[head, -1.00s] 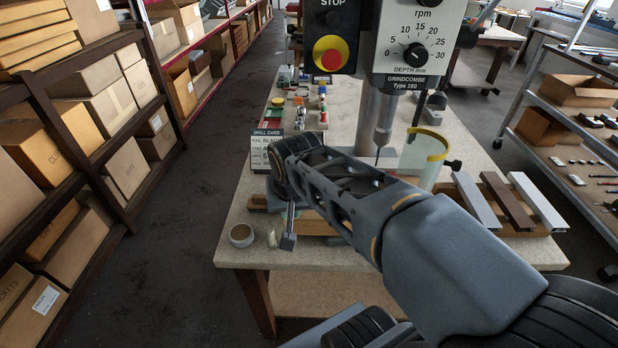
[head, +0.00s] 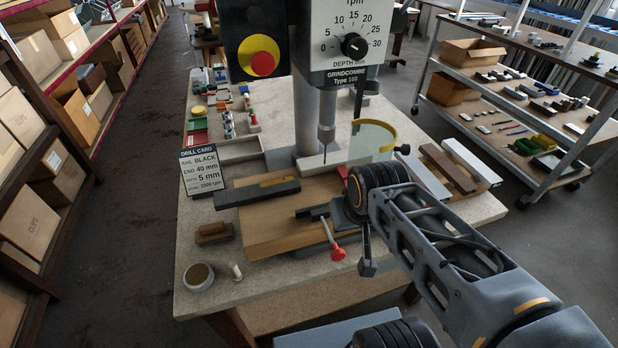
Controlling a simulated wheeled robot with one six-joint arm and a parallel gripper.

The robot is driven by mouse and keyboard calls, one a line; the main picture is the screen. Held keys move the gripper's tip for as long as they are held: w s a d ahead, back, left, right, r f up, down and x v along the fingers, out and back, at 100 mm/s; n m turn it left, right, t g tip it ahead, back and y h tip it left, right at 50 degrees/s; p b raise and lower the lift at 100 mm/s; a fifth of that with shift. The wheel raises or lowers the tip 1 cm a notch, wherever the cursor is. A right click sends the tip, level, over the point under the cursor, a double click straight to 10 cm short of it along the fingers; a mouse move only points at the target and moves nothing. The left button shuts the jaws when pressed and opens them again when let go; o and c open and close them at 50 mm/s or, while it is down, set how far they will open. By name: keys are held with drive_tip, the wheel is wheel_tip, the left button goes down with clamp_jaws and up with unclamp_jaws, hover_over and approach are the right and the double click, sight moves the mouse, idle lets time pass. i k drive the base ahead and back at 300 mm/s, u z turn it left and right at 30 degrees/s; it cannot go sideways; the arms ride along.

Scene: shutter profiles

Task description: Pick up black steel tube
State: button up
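A dark grey-black straight bar (head: 250,194), the likeliest match for the black steel tube, lies on the left of the wooden board (head: 275,230) under the drill press in the head view. I cannot tell from here whether it is hollow. My gripper (head: 318,211) is beyond my wrist, low over the board, right of and nearer than the bar, and apart from it. Its fingers are small, dark and partly hidden by the wrist, so their opening is unclear. Nothing is visibly held.
The drill press (head: 326,115) with a clear guard (head: 373,140) stands behind my wrist. A red-knobbed handle (head: 338,253) is close by. Grey, brown and white profiles (head: 447,168) lie right. A drill card (head: 202,170), round cup (head: 199,277) and small brown block (head: 213,233) are left.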

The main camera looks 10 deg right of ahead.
sight(272, 188)
drive_tip(key=z, duration=2.15)
drive_tip(key=k, duration=1.1)
drive_tip(key=u, duration=2.15)
drive_tip(key=i, duration=0.5)
drive_tip(key=z, duration=0.05)
